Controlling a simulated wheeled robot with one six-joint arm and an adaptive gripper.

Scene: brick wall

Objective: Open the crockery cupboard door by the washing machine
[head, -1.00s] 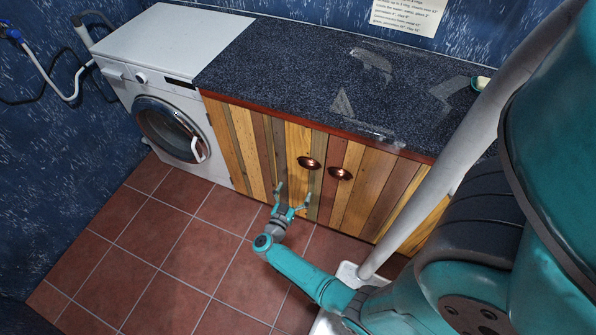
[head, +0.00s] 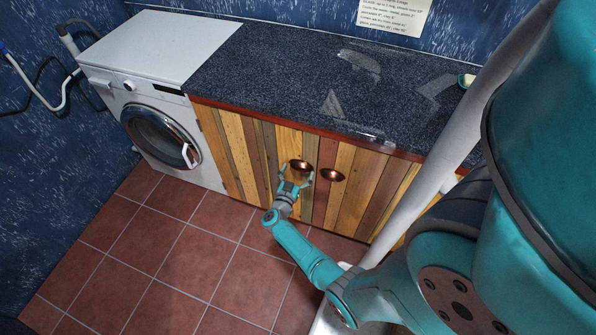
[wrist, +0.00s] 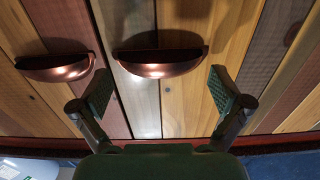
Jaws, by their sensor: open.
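The crockery cupboard's left door (head: 236,145), made of mixed wood planks, stands shut beside the washing machine (head: 150,120). Its copper cup handle (head: 300,166) sits near the door's right edge. My gripper (head: 296,178) is open just in front of this handle in the head view. In the wrist view, the handle (wrist: 160,70) lies between and slightly beyond my two open fingers (wrist: 162,85). I cannot tell whether the fingers touch it. The right door's matching handle (head: 333,176) also shows in the wrist view (wrist: 55,68), outside my fingers.
A dark speckled countertop (head: 270,70) with a red front edge overhangs the doors. Clear tiled floor (head: 170,240) lies in front of the cupboard and washing machine. A small pale object (head: 466,81) rests on the counter at the right.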

